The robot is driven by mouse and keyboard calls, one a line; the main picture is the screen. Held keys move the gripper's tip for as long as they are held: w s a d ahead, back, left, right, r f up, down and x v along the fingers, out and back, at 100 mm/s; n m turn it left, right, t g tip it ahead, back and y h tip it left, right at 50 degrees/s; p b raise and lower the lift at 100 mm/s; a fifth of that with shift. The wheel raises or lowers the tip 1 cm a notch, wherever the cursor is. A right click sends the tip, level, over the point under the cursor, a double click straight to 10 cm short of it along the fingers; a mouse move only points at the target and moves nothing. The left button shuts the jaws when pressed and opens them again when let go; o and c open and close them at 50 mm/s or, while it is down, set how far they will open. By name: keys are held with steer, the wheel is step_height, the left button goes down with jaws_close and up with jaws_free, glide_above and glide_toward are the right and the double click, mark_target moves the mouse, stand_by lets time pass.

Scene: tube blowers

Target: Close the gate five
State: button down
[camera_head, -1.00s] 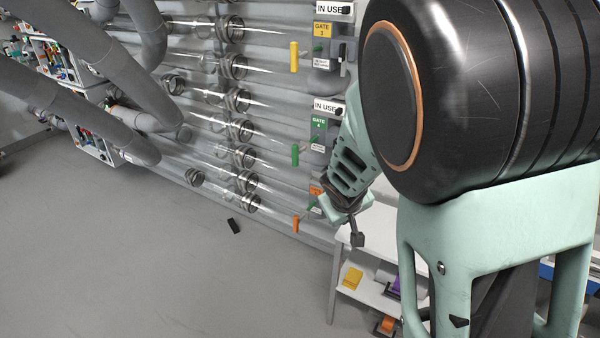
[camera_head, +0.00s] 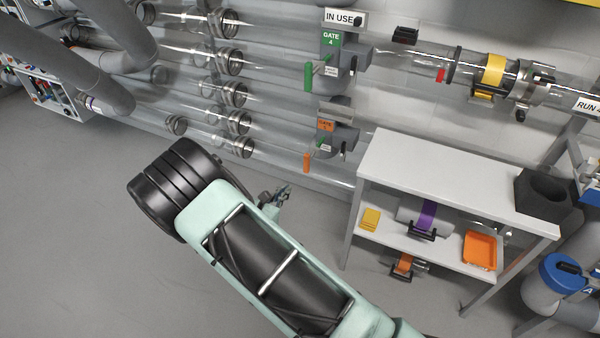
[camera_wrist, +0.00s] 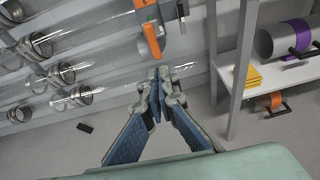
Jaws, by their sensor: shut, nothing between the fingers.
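Gate five appears to be the lowest gate unit, with an orange label (camera_head: 325,125) too small to read surely. Its orange handle (camera_head: 307,162) hangs downward at the left of the grey gate body (camera_head: 338,138). My gripper (camera_head: 285,190) is in front of and below this handle in the head view. In the wrist view the same orange handle (camera_wrist: 151,38) is just above the fingertips in the picture. My gripper (camera_wrist: 158,74) is shut and empty there, with its tips seeming apart from the handle.
Gate 4 has a green handle (camera_head: 308,76) above the orange one. Clear tubes with metal collars (camera_head: 238,122) run along the wall at left. A white shelf table (camera_head: 450,180) stands at right, close to the gate. A dark object (camera_wrist: 85,127) lies on the floor.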

steer(key=b, duration=0.3)
glide_toward(315, 150)
steer(key=f, duration=0.1)
steer(key=s+f, duration=0.2)
steer(key=shift+s+a+f, duration=0.15)
steer(key=shift+a+f, duration=0.1)
steer(key=shift+a, duration=0.1)
steer(key=shift+w+d+r, duration=0.1)
steer(key=shift+w+d, duration=0.05)
steer(key=shift+w, duration=0.4)
steer(key=w+d+b, duration=0.1)
steer(key=w, duration=0.1)
steer(key=w+d+b, duration=0.1)
steer(key=w, duration=0.2)
steer(key=w+d+b, duration=0.1)
steer(key=w+b, duration=0.1)
steer(key=w, duration=0.1)
steer(key=shift+w+d+f, duration=0.1)
steer(key=shift+w+f, duration=0.1)
steer(key=shift+w, duration=0.05)
steer(key=shift+w+d+r, duration=0.1)
steer(key=shift+w, duration=0.15)
steer(key=shift+w+r, duration=0.1)
steer(key=shift+r, duration=0.15)
